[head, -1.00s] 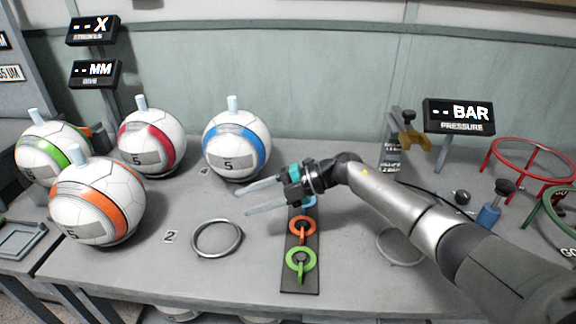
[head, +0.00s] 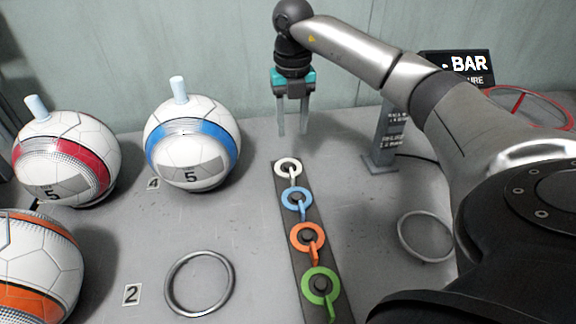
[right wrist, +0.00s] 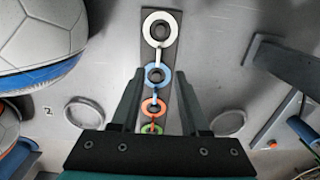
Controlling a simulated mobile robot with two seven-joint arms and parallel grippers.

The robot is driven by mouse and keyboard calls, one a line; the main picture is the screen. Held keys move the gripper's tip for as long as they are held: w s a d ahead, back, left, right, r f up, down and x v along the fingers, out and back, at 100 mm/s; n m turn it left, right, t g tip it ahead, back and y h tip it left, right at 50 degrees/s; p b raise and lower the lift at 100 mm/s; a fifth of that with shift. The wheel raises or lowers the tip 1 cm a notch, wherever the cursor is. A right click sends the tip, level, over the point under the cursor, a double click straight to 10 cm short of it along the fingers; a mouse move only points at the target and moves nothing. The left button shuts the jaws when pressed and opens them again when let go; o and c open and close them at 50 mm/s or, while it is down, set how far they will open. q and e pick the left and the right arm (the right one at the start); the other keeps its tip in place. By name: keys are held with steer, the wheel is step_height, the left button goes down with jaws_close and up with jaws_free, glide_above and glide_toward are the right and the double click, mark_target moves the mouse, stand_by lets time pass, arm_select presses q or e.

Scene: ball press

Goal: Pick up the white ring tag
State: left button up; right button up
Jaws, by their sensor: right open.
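The white ring tag (head: 288,168) lies at the far end of a dark strip (head: 325,262) on the table. Blue (head: 296,198), orange (head: 306,238) and green (head: 320,285) ring tags lie in line on the same strip, nearer me. My right gripper (head: 293,132) points down, open and empty, above and just behind the white tag in the head view. In the right wrist view the white ring tag (right wrist: 160,29) shows whole, beyond the fingertips (right wrist: 165,72). My left gripper is not in view.
Balls with blue (head: 192,148), red (head: 66,158) and orange (head: 32,265) bands stand to the left. Empty metal rings lie on the table left (head: 199,283) and right (head: 426,236) of the strip. A grey post (head: 385,140) and pressure sign (head: 462,68) stand right of the gripper.

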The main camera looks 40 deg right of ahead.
steer(key=b, duration=0.2)
glide_above(292, 170)
steer(key=f, duration=0.6)
steer(key=shift+w+d+f, duration=0.15)
steer(key=shift+w+f, duration=0.2)
steer(key=shift+f, duration=0.05)
steer(key=shift+s+f+b, duration=0.1)
steer(key=shift+f+b, duration=0.45)
steer(key=shift+f, duration=0.35)
step_height(292, 170, down, 2)
steer(key=shift+s+f+b, duration=0.15)
steer(key=shift+f+b, duration=0.05)
steer(key=shift+b, duration=0.45)
steer(key=shift+f, duration=0.75)
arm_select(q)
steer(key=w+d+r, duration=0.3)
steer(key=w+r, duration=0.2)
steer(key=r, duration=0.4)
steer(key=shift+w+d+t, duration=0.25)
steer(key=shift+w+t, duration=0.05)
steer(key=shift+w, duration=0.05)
arm_select(e)
jaws_close()
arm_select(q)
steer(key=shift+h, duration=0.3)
